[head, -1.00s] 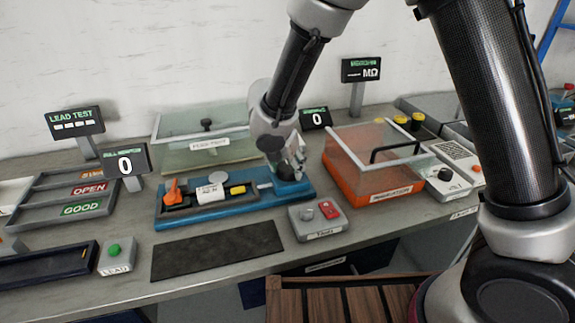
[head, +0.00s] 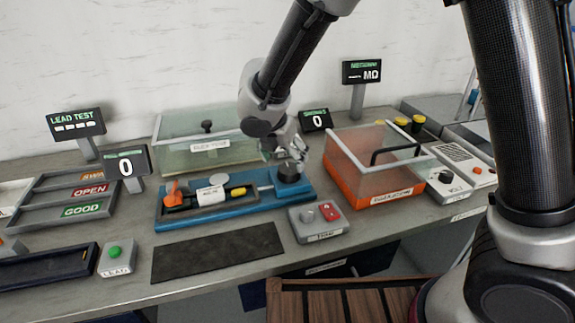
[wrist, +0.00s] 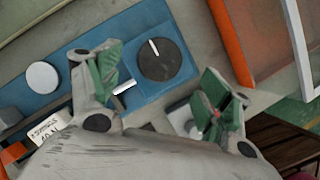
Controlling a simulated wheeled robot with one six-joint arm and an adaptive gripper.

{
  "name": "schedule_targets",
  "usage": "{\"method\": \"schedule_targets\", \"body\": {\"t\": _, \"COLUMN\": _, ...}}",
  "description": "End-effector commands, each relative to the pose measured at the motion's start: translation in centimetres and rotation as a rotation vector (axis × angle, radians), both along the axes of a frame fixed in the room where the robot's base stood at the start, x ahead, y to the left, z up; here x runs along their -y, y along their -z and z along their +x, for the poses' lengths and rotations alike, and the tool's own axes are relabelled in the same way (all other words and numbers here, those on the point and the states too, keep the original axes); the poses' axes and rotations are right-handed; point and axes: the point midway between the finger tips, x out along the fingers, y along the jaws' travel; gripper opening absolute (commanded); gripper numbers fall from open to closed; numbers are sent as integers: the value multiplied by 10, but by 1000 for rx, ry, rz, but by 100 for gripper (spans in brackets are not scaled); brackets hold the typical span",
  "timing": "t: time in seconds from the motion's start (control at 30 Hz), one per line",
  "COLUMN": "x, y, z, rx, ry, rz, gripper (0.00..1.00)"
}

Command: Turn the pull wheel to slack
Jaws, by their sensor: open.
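The pull wheel (head: 289,175) is a dark round knob at the right end of the blue pull fixture (head: 235,207). In the wrist view the wheel (wrist: 166,67) shows a short white line near its upper edge. A separate white mark (wrist: 124,88) lies on the blue base beside it. My gripper (head: 291,151) is open and empty just above the wheel, apart from it. In the wrist view my gripper's green-padded fingers (wrist: 165,88) are spread wide, with the wheel visible between and beyond them. An orange clamp (head: 173,191) sits at the fixture's left end.
A grey box with a red button (head: 329,210) stands in front of the fixture. The orange bin with a clear cover (head: 370,185) is close on the right. A glass-walled box (head: 180,160) stands behind. A black mat (head: 217,252) lies bare in front. A display (head: 126,163) reads 0.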

Motion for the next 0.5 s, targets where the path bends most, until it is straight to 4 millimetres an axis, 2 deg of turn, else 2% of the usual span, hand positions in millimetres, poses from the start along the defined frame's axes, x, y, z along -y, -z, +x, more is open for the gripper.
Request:
{"method": "schedule_targets", "body": {"t": 0.1, "x": -6, "y": -26, "z": -9, "rx": 3, "ry": -2, "rz": 4, "gripper": 79}}
{"method": "schedule_targets", "body": {"t": 0.2, "x": -9, "y": -42, "z": -15, "rx": 0, "ry": -1, "rz": 3, "gripper": 79}}
{"method": "schedule_targets", "body": {"t": 0.33, "x": -12, "y": -56, "z": -20, "rx": 0, "ry": -1, "rz": 3, "gripper": 79}}
{"method": "schedule_targets", "body": {"t": 0.5, "x": -12, "y": -62, "z": -23, "rx": -2, "ry": 0, "rz": 0, "gripper": 79}}
